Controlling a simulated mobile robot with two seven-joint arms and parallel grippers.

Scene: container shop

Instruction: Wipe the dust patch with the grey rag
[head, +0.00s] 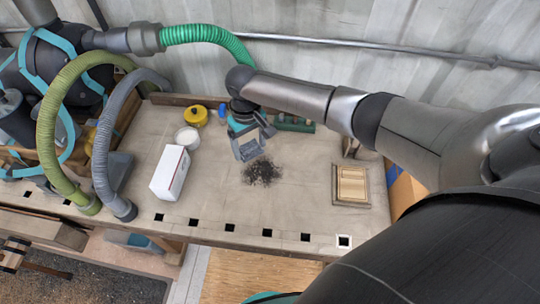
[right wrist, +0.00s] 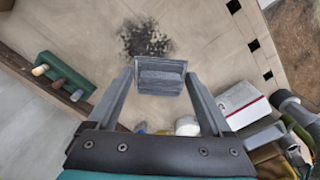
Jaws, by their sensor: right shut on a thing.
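The dust patch (head: 262,171) is a dark, speckled spot on the beige bench top, and it also shows near the top of the right wrist view (right wrist: 146,38). My right gripper (head: 247,146) is just behind and left of the patch in the head view, pointing down. It is shut on the grey rag (right wrist: 160,77), a small folded block between the fingertips. I cannot tell whether the rag touches the bench. My left gripper is not in view.
A white box (head: 170,173), a white tub (head: 188,138) and a yellow container (head: 196,116) stand left of the patch. A wooden panel (head: 351,186) lies to the right. A green rack (head: 294,124) stands at the back. Hoses (head: 70,140) arch at left. Bench around the patch is clear.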

